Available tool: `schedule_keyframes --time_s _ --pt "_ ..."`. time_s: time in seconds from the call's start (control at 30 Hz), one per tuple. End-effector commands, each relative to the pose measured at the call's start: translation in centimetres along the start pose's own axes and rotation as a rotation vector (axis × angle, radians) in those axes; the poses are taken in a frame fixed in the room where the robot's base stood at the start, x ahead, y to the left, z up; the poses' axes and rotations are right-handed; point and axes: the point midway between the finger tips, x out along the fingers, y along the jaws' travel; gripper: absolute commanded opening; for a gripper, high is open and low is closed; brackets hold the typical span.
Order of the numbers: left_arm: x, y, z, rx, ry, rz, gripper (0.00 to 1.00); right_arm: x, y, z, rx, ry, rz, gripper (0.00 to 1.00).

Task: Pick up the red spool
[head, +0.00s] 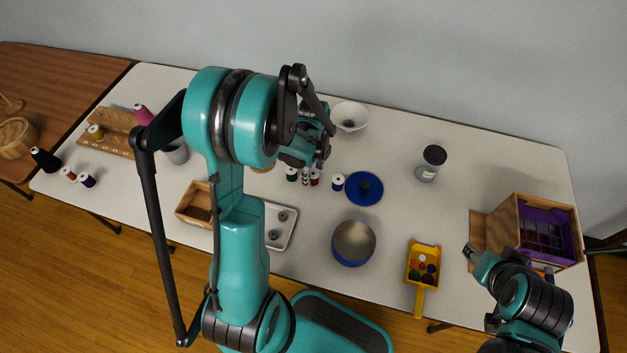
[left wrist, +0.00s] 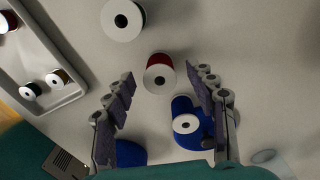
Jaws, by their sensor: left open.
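The red spool (head: 315,179) stands on the white table between a green spool (head: 291,174) and a blue spool (head: 338,183). In the left wrist view the red spool (left wrist: 159,74) shows its white top between and just beyond the fingertips of my left gripper (left wrist: 162,80). My left gripper (head: 306,176) is open and empty above the table, partly covering the red spool in the head view. My right gripper (head: 470,253) is at the right, by the wooden box, away from the spools; its jaws are too small to read.
The blue spool (left wrist: 187,120) is close to the right finger in the wrist view. A blue round stand (head: 364,189), a blue-sided bowl (head: 352,244), a yellow scoop (head: 422,265), a grey tray (head: 285,236) and a wooden box (head: 503,230) stand around. Table between bowl and jar (head: 431,163) is clear.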

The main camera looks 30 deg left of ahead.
Motion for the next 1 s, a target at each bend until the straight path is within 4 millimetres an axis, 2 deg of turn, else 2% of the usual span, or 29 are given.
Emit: schedule_keyframes --time_s 0.03,0.1,0.33,0.37,0.5,0.53,0.87,1.0 --pt "1.3 0.0 0.0 0.000 0.000 0.000 0.56 0.7 0.0 0.5 0.000 0.000 0.000 0.43" --pt "1.9 0.0 0.0 0.000 0.000 0.000 0.56 0.9 0.0 0.6 0.000 0.000 0.000 0.43" --pt "1.9 0.0 -0.1 0.000 0.000 0.000 0.56 0.8 0.0 0.5 0.000 0.000 0.000 0.43" --pt "1.9 0.0 -0.1 0.000 0.000 0.000 0.51 0.8 0.0 0.5 0.000 0.000 0.000 0.43" --pt "1.9 0.0 -0.1 0.000 0.000 0.000 0.14 0.8 0.0 0.5 0.000 0.000 0.000 0.43" --pt "1.9 0.0 -0.1 0.000 0.000 0.000 0.12 0.8 0.0 0.5 0.000 0.000 0.000 0.43" --pt "1.8 0.0 -0.1 0.000 0.000 0.000 0.11 0.7 0.0 0.5 0.000 0.000 0.000 0.43" --pt "1.0 0.1 -0.1 0.000 0.000 0.000 0.11 0.3 0.0 0.2 0.000 0.000 0.000 0.43"
